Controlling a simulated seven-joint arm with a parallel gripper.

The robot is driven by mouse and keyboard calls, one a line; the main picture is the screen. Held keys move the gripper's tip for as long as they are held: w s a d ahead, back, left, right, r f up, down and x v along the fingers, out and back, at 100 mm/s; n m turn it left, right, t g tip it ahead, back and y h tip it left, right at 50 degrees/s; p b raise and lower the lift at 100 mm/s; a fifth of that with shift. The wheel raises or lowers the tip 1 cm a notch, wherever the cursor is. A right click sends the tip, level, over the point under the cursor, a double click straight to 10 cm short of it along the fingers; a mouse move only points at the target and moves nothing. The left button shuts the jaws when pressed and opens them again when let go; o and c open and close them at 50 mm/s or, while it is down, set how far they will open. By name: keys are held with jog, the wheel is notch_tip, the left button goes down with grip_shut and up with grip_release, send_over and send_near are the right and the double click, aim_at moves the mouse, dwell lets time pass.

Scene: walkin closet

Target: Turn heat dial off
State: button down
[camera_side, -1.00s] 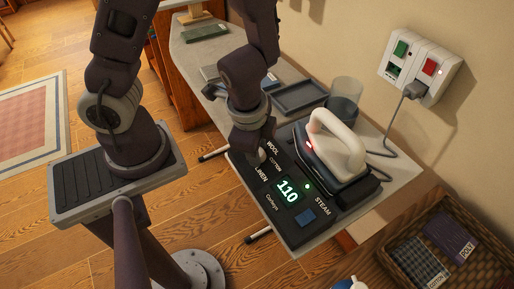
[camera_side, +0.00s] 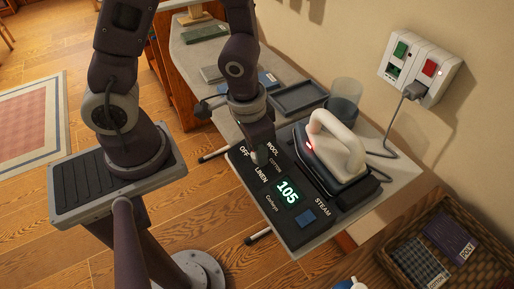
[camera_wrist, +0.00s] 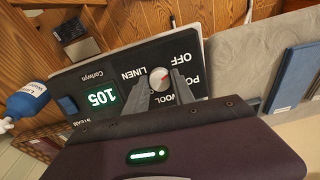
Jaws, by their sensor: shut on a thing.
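The heat dial (camera_wrist: 159,77) is a small pale round knob with a red mark, on the dark control panel (camera_side: 318,229) of the iron's base. Labels OFF, LINEN and WOOL ring it in the wrist view, with another partly hidden. My gripper (camera_wrist: 160,90) is shut on the dial, one finger on each side. In the side view my gripper (camera_side: 257,158) points down onto the panel and hides most of the dial. The green display (camera_side: 287,192) reads 105.
A white-handled iron (camera_side: 338,145) with a red light rests beside the panel. Its cord runs to a wall socket (camera_side: 420,68). A glass (camera_side: 344,100) and a dark tray (camera_side: 298,97) stand behind. A basket (camera_side: 437,245) is at lower right. A blue bottle (camera_wrist: 27,100) shows in the wrist view.

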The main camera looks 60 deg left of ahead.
aim_at(253, 156)
jog(key=shift+n, duration=0.4)
jog(key=c, duration=1.1)
grip_release()
jog(key=shift+o, duration=0.2)
jog(key=r, duration=0.5)
jog(key=shift+s+r, duration=0.3)
jog(key=shift+r, duration=0.1)
jog(key=shift+s+r, duration=0.2)
jog(key=shift+r, duration=0.4)
